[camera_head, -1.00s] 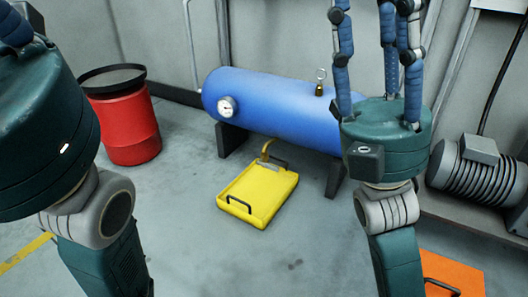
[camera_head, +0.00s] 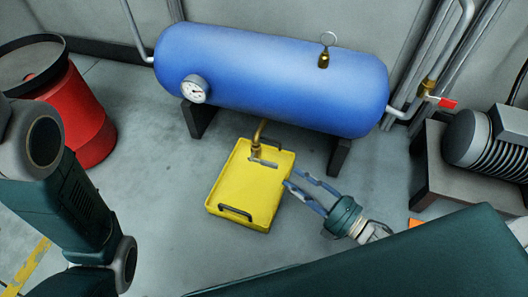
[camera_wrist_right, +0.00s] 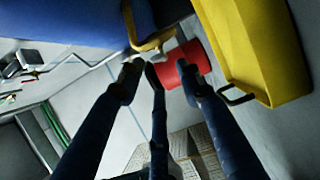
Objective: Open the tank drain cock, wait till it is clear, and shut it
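The blue tank (camera_head: 270,80) lies level on dark supports, with a round gauge (camera_head: 195,89) at its left end. A bent brass drain pipe (camera_head: 260,132) comes down from its underside to a brass fitting over the yellow tray (camera_head: 216,195). I cannot make out the cock's handle position or any flow. My right gripper (camera_head: 292,178) is open and empty at the tray's right edge, its fingers pointing left toward the fitting. In the right wrist view the spread fingers (camera_wrist_right: 160,68) show with the brass pipe (camera_wrist_right: 153,42) beyond their tips. My left gripper is out of view.
A red drum (camera_head: 88,120) stands at the left. A ringed brass valve (camera_head: 324,58) tops the tank. A red-handled valve (camera_head: 446,103) is on the right pipe, near the finned motor (camera_head: 485,145). The floor in front of the tray is clear.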

